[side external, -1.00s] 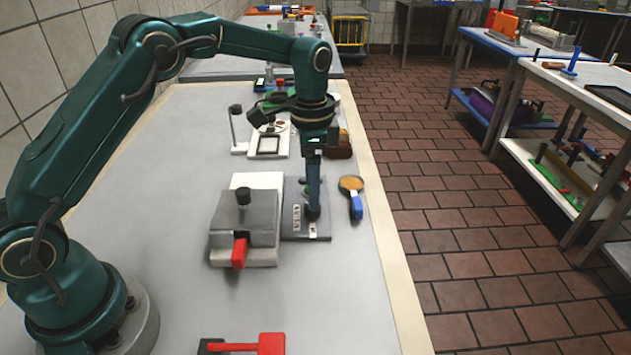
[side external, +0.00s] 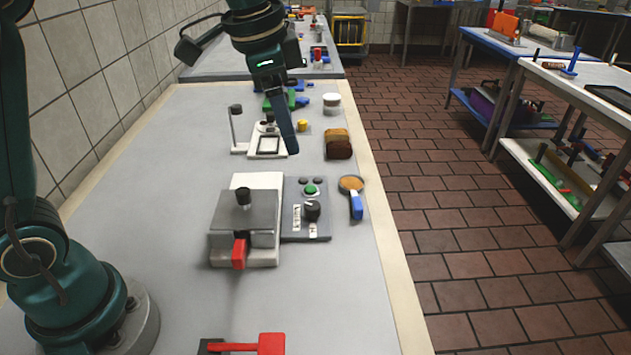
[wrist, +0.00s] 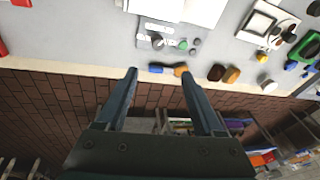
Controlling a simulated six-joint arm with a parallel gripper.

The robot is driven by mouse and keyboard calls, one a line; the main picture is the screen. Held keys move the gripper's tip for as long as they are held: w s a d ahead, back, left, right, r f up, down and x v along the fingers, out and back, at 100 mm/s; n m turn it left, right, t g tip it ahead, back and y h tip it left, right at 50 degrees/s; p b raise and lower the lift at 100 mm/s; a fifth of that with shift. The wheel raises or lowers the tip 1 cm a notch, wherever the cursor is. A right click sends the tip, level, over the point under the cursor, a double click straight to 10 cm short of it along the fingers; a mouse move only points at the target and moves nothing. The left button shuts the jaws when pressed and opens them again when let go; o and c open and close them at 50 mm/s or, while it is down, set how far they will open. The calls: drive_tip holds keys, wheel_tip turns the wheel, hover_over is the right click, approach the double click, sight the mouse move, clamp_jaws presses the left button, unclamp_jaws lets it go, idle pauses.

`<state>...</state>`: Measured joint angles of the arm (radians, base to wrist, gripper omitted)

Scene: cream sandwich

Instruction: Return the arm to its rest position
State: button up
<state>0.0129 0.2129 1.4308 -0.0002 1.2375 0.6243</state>
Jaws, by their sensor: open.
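My gripper (side external: 288,137) is raised well above the table (side external: 180,300), empty, in the upper middle of the side view. In the wrist view my gripper (wrist: 160,78) shows two fingers spread apart with nothing between them. Below it, the grey control panel (side external: 306,232) with a green button and a black knob lies beside the grey press-like box (side external: 245,230) with a red handle. The panel also shows in the wrist view (wrist: 172,30). Part of my arm is above the top of the side view.
A blue-handled brush-like tool (side external: 356,205) lies right of the panel. Brown bread-like pieces (side external: 338,150), a white jar (side external: 331,103) and a white stand (side external: 267,141) are farther back. A red-handled item (side external: 270,343) is at the front.

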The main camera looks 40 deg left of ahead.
drive_tip(key=s+r+n+t, duration=0.2)
drive_tip(key=s+r, duration=0.1)
drive_tip(key=s, duration=0.4)
drive_tip(key=s+f+n, duration=0.5)
drive_tip(key=s+f, duration=0.1)
drive_tip(key=s, duration=0.3)
drive_tip(key=shift+a+f+t, duration=0.25)
drive_tip(key=shift+f+t, duration=0.05)
drive_tip(key=shift+f, duration=0.05)
drive_tip(key=shift+s, duration=0.1)
drive_tip(key=shift+c, duration=0.3)
